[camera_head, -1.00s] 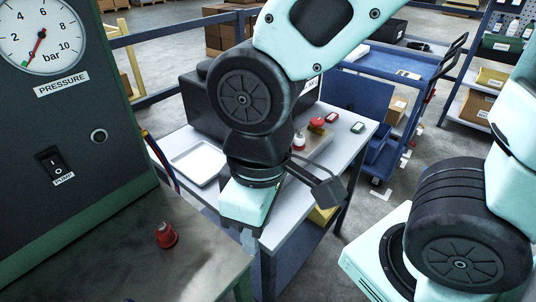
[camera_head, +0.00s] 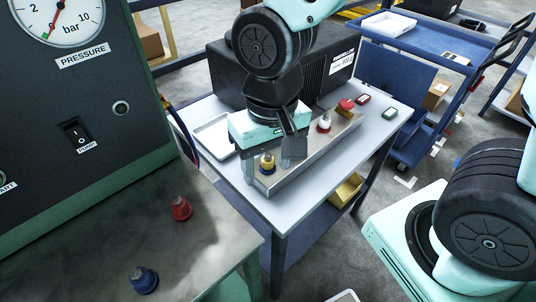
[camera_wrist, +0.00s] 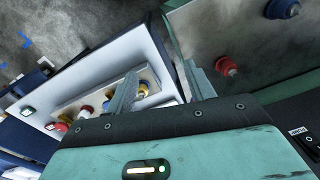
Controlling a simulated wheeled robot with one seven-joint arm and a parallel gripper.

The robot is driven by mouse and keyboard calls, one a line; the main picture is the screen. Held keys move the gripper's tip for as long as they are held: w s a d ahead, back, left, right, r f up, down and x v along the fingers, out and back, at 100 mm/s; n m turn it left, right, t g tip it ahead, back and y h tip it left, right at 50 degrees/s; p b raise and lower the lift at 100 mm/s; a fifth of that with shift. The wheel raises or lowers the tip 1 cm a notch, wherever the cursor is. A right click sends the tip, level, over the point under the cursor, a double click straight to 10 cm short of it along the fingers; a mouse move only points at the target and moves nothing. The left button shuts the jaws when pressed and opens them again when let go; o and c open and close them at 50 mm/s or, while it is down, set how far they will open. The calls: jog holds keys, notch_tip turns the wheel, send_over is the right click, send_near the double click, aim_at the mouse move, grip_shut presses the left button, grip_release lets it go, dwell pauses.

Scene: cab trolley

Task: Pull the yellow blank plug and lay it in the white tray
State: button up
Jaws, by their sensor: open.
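The yellow blank plug (camera_head: 267,164) stands upright at the near end of a metal rail (camera_head: 305,160) on the grey-white table. It also shows in the wrist view (camera_wrist: 143,90), where it appears between the two fingers. My gripper (camera_head: 270,168) is open. In the head view its fingers come down on either side of the yellow plug, with a gap on both sides. I cannot tell whether they are low enough to reach around it. The white tray (camera_head: 199,137) lies on the table behind and left of my gripper. Part of it is hidden by my gripper.
A white-and-red plug (camera_head: 324,123) and a red knob (camera_head: 346,104) stand further along the rail. A black box (camera_head: 335,70) stands behind. A red plug (camera_head: 181,208) and a blue plug (camera_head: 143,280) sit on the panel bench at front left.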

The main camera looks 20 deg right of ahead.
jog(key=w+d+f+m+p, duration=0.1)
jog(key=w+d+m+p, duration=0.1)
jog(key=w+m, duration=0.4)
jog(key=m+p, duration=0.3)
jog(key=m, duration=0.7)
send_over(268, 153)
jog(key=shift+h, duration=0.3)
notch_tip(268, 153, down, 5)
jog(key=shift+r, duration=0.1)
jog(key=shift+f, duration=0.2)
notch_tip(268, 153, down, 9)
jog(key=b, duration=0.7)
jog(key=shift+r, duration=0.1)
